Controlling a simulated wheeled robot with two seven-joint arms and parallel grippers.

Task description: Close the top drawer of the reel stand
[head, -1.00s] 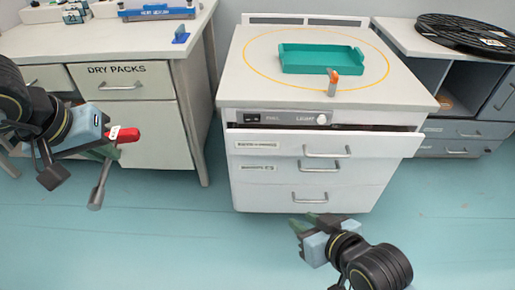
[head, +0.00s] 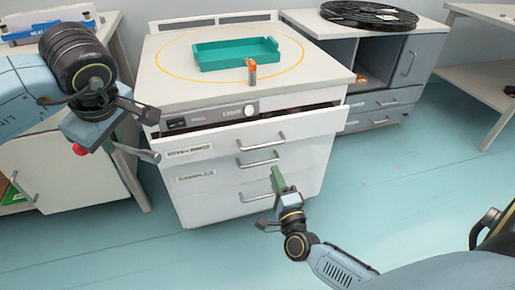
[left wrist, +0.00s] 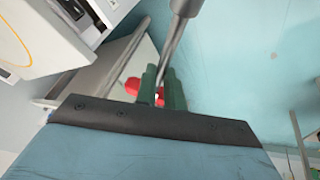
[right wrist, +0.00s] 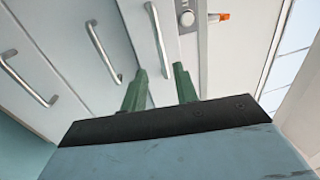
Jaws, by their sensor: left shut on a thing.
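The white drawer stand (head: 262,205) has its top drawer (head: 220,140) pulled partly out, with a dark gap showing above its front. The top drawer's handle (head: 258,143) also shows in the right wrist view (right wrist: 158,40), in line with the space between my right fingers. My right gripper (head: 277,180) is open and empty, in front of the lower drawers in the head view. My left gripper (head: 120,135), left of the stand, is shut on a tool with a red part (left wrist: 132,88) and a grey rod (left wrist: 176,40). Much of the tool is hidden by the fingers.
A teal tray (head: 235,55) and a small orange-and-grey item (head: 252,72) stand on the stand's top. A grey cabinet with a black reel (head: 368,15) is behind right. A white bench (head: 75,170) is at left. Floor in front is clear.

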